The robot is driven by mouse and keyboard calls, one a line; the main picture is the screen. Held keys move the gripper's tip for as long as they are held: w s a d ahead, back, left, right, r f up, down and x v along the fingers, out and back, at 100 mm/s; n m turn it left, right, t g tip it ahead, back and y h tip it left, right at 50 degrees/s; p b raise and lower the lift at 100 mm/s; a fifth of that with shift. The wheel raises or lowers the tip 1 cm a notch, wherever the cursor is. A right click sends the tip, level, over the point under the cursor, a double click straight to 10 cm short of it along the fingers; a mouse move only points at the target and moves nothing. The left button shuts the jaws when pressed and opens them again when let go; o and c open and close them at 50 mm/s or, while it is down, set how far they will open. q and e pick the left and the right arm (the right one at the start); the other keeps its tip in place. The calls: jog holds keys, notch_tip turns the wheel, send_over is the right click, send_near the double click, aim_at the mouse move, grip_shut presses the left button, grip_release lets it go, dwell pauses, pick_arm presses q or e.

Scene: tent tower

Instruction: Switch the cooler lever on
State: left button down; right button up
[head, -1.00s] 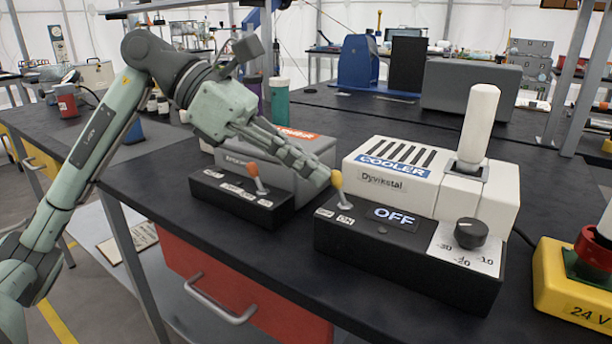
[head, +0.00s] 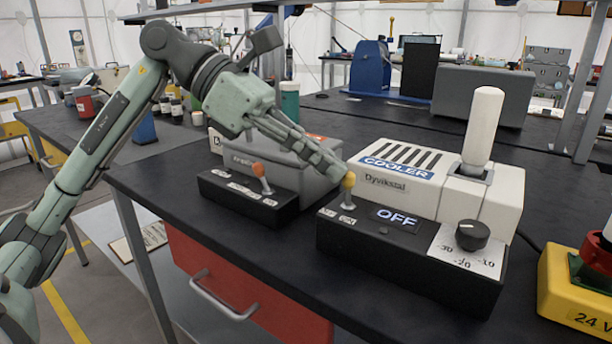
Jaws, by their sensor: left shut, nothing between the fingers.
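The white cooler (head: 402,177) stands on the black bench, with a black control box (head: 400,262) at its front. Its display (head: 397,219) reads OFF. The small lever with a yellow knob (head: 349,181) rises at the left end of the control box, above labels; the right one reads ON. My left gripper (head: 338,170) is shut and empty. Its fingertips are at the upper left of the yellow knob, touching it or very close; I cannot tell which. My right gripper is not in view.
Left of the cooler stands a grey device with a black box (head: 248,200) and an orange-knobbed lever (head: 260,172). The cooler also has a black dial (head: 472,235) and a tall white handle (head: 481,130). A yellow 24 V box (head: 575,290) stands at right.

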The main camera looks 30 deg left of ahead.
pick_arm(q)
jog(key=shift+d+r, duration=0.2)
jog(key=shift+d, duration=0.85)
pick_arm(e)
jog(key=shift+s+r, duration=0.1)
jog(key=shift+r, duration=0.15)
pick_arm(q)
jog(key=shift+r, duration=0.15)
jog(key=shift+r+p, duration=0.6)
jog(key=shift+r, duration=0.15)
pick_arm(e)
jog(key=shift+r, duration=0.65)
